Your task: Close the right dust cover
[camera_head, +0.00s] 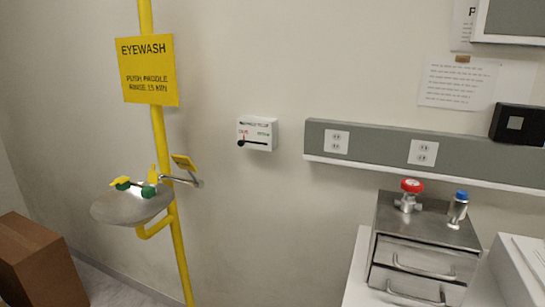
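The eyewash has a grey bowl (130,206) on a yellow pipe (163,150) at the left. Two green spray heads sit over the bowl. A yellow cover (120,183) lies low at the left head. The right green head (148,191) shows its green top, and a small yellow flap (153,174) stands upright beside it, apparently the right dust cover, raised. The parts are too small to make out the hinge. Neither of my grippers is in view.
A yellow paddle (184,161) stands right of the bowl, above a metal bracket. A brown box (38,265) is at the lower left. A metal drawer unit (425,235) with a red-knobbed valve stands at the right.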

